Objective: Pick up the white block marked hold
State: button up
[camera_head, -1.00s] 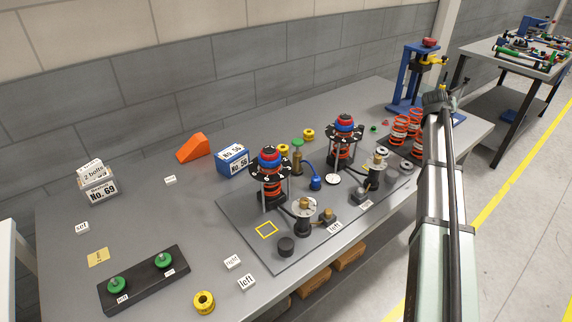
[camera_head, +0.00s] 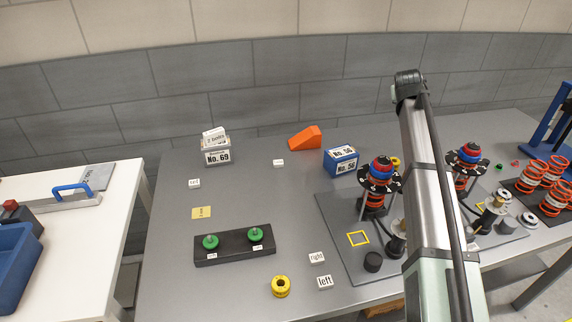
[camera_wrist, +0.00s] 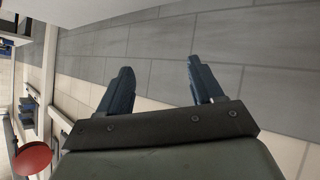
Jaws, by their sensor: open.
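Two small white blocks have marks too small to read, so I cannot tell which one says hold. One white block (camera_head: 194,183) lies on the grey table's left side, above the yellow note. The other white block (camera_head: 278,162) lies near the back, left of the orange wedge. Two more white blocks, marked right (camera_head: 317,257) and left (camera_head: 325,281), lie near the front edge. My gripper (camera_wrist: 160,65) is open and empty in the wrist view, with only wall and floor around its fingers. In the head view my gripper does not show; my arm rises at the right.
A black bar with green knobs (camera_head: 234,248) and a yellow ring (camera_head: 280,286) are at the front. A white box stack (camera_head: 216,152), orange wedge (camera_head: 305,138) and blue box (camera_head: 341,161) stand at the back. Spring assemblies (camera_head: 378,180) stand right. The table's left-middle is mostly clear.

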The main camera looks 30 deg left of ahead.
jog(key=s+a+r+n+g+y, duration=0.1)
jog(key=s+a, duration=0.3)
jog(key=a, duration=0.4)
jog(key=s+a+n+y, duration=0.1)
jog(key=s+a, duration=0.2)
jog(key=a, duration=0.5)
jog(key=n+g+h, duration=0.1)
jog(key=g+h, duration=0.1)
jog(key=g, duration=0.7)
send_over(278, 162)
jog(key=f, duration=1.3)
jog(key=shift+w+d+f, duration=0.2)
jog(key=shift+d+f, duration=0.15)
jog(key=shift+d, duration=0.05)
jog(key=shift+s+a+f, duration=0.15)
jog(key=shift+f, duration=1.2)
jog(key=shift+s+a+f, duration=0.1)
jog(key=shift+f, duration=1.25)
jog(key=c, duration=1.1)
jog(key=shift+r, duration=0.1)
